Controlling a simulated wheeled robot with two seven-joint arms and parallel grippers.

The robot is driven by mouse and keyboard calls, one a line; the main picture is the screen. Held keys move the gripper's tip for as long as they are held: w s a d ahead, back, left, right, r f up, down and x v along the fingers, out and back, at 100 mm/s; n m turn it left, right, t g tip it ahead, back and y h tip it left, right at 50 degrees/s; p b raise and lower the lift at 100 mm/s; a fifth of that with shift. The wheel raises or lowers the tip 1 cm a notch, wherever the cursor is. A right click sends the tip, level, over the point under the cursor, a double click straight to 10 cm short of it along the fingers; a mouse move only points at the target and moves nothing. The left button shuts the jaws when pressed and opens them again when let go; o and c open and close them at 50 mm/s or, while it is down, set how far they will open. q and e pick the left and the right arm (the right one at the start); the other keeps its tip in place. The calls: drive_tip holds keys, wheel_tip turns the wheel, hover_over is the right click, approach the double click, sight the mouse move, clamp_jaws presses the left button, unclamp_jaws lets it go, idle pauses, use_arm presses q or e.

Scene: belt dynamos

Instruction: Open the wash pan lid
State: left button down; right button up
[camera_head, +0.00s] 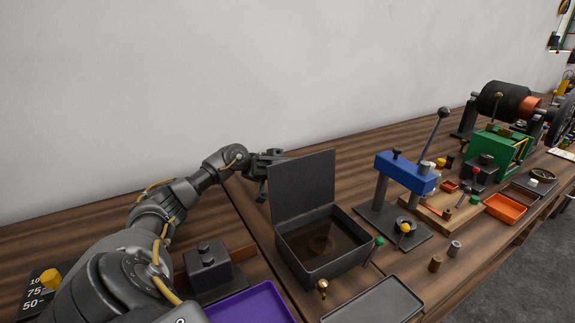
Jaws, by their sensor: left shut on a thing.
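The wash pan (345,260) is a dark grey square box on the wooden bench, with dark brown liquid showing inside. Its lid (303,185) is a flat dark grey plate standing raised at the pan's back left edge, near upright, so the pan is open. My left gripper (264,186) is at the lid's left edge, shut on the lid. Its fingertips are small and partly hard to make out against the lid. My right gripper is not in view.
A blue press (406,172) with a tall lever stands right of the pan. A brass knob (322,286) is near the pan's front. Bare bench lies behind the lid.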

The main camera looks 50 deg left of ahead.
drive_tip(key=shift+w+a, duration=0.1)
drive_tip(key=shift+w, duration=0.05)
use_arm(q)
drive_tip(key=c, duration=1.3)
unclamp_jaws()
drive_tip(key=shift+f, duration=0.1)
drive_tip(key=w+a+b, duration=0.1)
drive_tip(key=a+b, duration=0.5)
drive_tip(key=a, duration=0.7)
drive_tip(key=shift+w+f+b, duration=0.25)
drive_tip(key=shift+b, duration=0.15)
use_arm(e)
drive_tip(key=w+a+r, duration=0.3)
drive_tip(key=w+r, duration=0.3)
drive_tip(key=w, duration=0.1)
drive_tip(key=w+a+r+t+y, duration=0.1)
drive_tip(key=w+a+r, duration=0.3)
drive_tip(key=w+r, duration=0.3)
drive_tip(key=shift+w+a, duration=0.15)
